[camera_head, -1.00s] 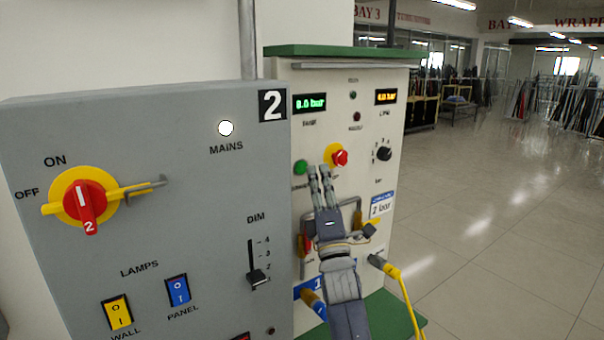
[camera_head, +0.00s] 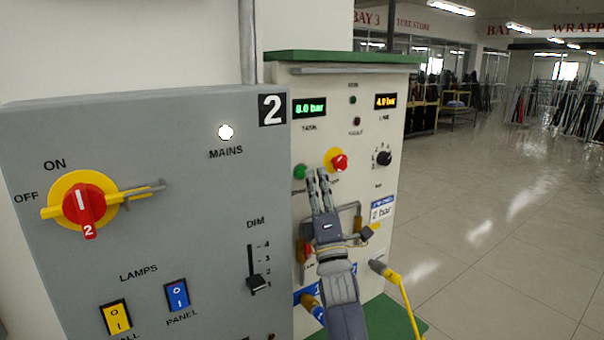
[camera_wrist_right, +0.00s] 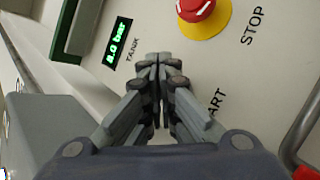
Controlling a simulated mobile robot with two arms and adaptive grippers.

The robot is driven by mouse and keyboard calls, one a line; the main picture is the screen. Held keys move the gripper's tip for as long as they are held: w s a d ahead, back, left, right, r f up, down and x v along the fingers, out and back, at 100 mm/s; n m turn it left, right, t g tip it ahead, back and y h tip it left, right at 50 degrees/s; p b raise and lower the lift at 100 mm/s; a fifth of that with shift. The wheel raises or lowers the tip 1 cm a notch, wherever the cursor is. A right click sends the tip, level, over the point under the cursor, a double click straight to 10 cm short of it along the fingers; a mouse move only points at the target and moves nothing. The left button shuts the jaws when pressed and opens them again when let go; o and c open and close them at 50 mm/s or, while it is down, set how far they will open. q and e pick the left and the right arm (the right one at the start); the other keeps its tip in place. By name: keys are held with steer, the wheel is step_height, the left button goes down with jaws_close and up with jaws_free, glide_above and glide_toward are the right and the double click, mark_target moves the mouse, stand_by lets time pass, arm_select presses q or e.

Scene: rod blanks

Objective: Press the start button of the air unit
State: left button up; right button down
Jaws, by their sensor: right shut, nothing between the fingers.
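The air unit (camera_head: 283,80) is a pale panel with a green top. Its green start button (camera_head: 300,172) sits left of the red stop button (camera_head: 340,162), which has a yellow collar. My right gripper (camera_head: 316,172) is shut and empty, its fingertips pointing at the panel just right of the green button. In the right wrist view the gripper (camera_wrist_right: 158,62) covers the green button; part of the START label shows, and the red stop button (camera_wrist_right: 196,8) is beyond. I cannot tell whether the fingertips touch the panel. My left gripper is out of view.
A grey mains cabinet (camera_head: 200,250) with a red rotary switch (camera_head: 84,204) stands close on the left. Below my gripper are a bracket, a red handle and a yellow hose (camera_head: 405,300). Open floor (camera_head: 500,250) lies to the right.

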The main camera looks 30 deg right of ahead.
steer(key=shift+w, duration=0.2)
stand_by(0.5)
steer(key=shift+w, duration=0.3)
steer(key=shift+w+h+b, duration=0.3)
steer(key=shift+b, duration=0.2)
stand_by(0.4)
steer(key=shift+s, duration=0.8)
steer(key=shift+s+p, duration=0.1)
steer(key=shift+p, duration=0.2)
steer(key=s+p, duration=0.1)
steer(key=s, duration=0.3)
steer(key=shift+s+d, duration=0.15)
steer(key=shift+s, duration=0.2)
